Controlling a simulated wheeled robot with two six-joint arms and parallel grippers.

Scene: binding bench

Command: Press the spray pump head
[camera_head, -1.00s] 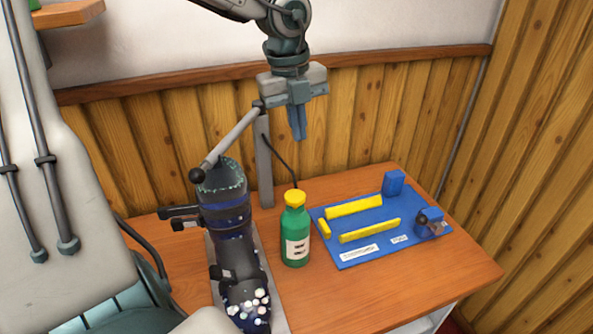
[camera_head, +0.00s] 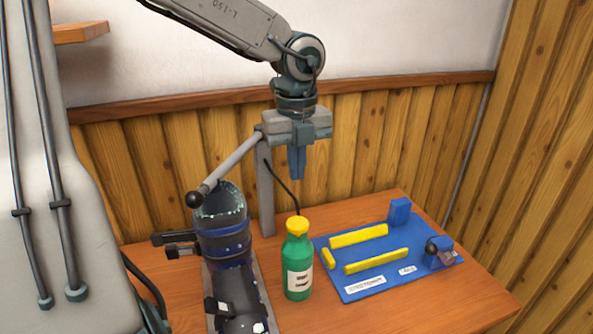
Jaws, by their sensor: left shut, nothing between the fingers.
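The spray bottle (camera_head: 297,262) is green with a white label and stands upright on the table. Its yellow pump head (camera_head: 297,225) is on top. My left gripper (camera_head: 297,177) points straight down with its blue fingers shut and empty. In the picture the fingertips are above the pump head, with a visible gap between them. How far they are in front of or behind it is hard to tell. My right gripper is not in view.
A blue board (camera_head: 375,266) with yellow bars and small blue blocks lies to the right. The table's front right corner (camera_head: 480,300) is bare.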

